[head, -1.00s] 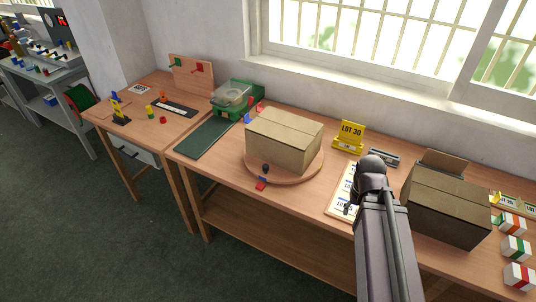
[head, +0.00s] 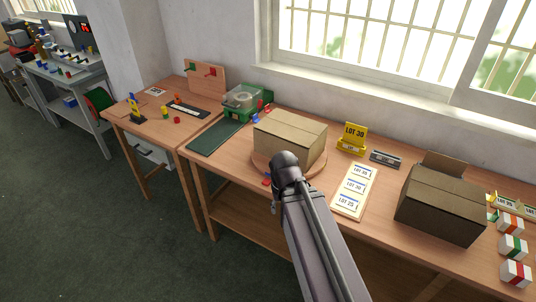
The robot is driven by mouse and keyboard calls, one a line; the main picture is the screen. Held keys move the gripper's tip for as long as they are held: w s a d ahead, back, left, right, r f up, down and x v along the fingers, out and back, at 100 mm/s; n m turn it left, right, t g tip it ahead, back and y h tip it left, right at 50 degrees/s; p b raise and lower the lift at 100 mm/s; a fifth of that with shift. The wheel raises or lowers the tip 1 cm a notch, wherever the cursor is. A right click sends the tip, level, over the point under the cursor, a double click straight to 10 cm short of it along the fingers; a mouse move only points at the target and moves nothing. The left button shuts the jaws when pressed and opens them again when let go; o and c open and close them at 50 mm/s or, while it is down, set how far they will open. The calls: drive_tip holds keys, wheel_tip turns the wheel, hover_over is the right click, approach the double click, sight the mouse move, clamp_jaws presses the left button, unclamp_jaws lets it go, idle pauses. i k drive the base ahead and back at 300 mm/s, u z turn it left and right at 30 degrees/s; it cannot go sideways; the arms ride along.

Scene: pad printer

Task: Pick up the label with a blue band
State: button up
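A pale label board (head: 371,180) lies on the long table, right of the turntable. It bears three white labels: the top label (head: 361,171), the middle label (head: 354,186), which reads LOT 30, and the bottom label (head: 346,203), which seems to read LOT 25. Thin dark or bluish marks show on them, too small to tell which one has a blue band. My arm reaches up from the bottom of the picture, left of the board. My gripper does not show; it is hidden or out of the picture.
A closed carton (head: 290,140) stands on a round wooden turntable (head: 318,168), partly behind my arm. A larger carton (head: 440,205) stands right of the board. A yellow LOT 30 stand (head: 353,138) and a grey block (head: 385,159) are behind it. Small banded boxes (head: 512,247) line the right.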

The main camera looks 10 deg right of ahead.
sight(351, 184)
drive_tip(key=u, duration=0.75)
drive_tip(key=k, duration=1.5)
drive_tip(key=z, duration=0.7)
